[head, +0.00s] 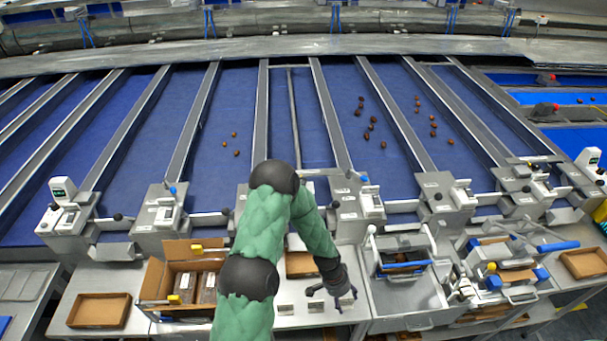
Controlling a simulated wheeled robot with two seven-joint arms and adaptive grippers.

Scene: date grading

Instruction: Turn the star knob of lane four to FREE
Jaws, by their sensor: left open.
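My left gripper (332,303) is open and empty, fingers pointing down above the grey bench in front of the lanes. My green-sleeved left arm crosses the picture's lower middle and hides part of the machine behind it. Small dark knobs stand at the lane-end units: one at the left (118,216), one left of my arm (226,211), others at the right (439,196) (527,189). They are too small to read a setting, and I cannot tell which is the star knob of lane four. The gripper is apart from them all. My right gripper is out of view.
Blue sloping lanes (60,150) with several loose dates lie behind the units. An open carton (180,250) holds packs left of my arm. An empty brown tray (98,310) lies further left. A metal bin (405,300) with a blue-handled tool stands right of the gripper.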

